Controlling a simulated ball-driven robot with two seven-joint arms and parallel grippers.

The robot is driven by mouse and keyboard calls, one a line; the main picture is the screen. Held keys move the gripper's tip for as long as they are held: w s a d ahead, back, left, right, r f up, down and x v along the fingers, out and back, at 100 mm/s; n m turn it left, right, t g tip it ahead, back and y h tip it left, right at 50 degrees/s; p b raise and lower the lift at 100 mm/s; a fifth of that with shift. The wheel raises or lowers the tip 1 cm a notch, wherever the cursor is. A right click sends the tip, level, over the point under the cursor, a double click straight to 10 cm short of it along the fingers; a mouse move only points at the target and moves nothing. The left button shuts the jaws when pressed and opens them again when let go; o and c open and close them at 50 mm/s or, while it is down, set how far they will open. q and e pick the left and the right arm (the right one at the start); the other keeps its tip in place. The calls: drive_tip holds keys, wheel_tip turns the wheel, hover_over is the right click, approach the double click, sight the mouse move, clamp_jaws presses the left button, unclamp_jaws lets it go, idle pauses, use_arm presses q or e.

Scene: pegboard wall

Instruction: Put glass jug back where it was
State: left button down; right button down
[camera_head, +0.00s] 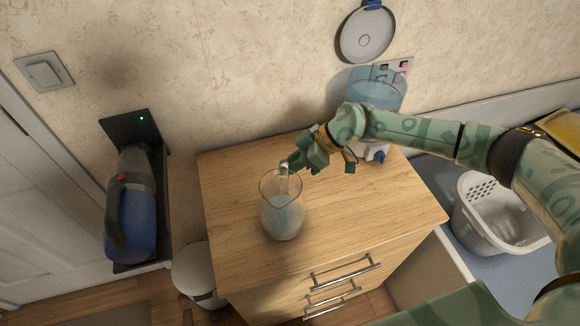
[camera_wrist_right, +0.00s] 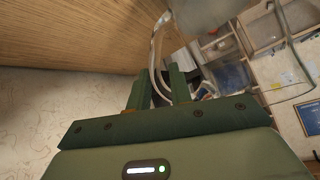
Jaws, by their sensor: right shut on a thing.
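The clear glass jug (camera_head: 283,214) is upright at the front middle of the wooden cabinet top (camera_head: 230,190). I cannot tell whether its base touches the wood. My right gripper (camera_head: 291,163) reaches in from the right and is shut on the jug's handle, at the jug's back side. In the right wrist view, the handle runs between the fingers (camera_wrist_right: 158,90), and part of the jug (camera_wrist_right: 205,14) shows at the top. My left gripper is not in view.
A water dispenser (camera_head: 376,94) stands at the back right of the cabinet, partly behind my right arm. A grey laundry basket (camera_head: 480,225) is on the right. A blue handheld vacuum (camera_head: 131,220) hangs on the left. The cabinet top is clear left and right of the jug.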

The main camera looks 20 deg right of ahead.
drive_tip(key=shift+r, duration=0.1)
drive_tip(key=c, duration=1.3)
unclamp_jaws()
drive_tip(key=shift+o, duration=0.2)
drive_tip(key=p+v, duration=0.3)
drive_tip(key=v, duration=0.9)
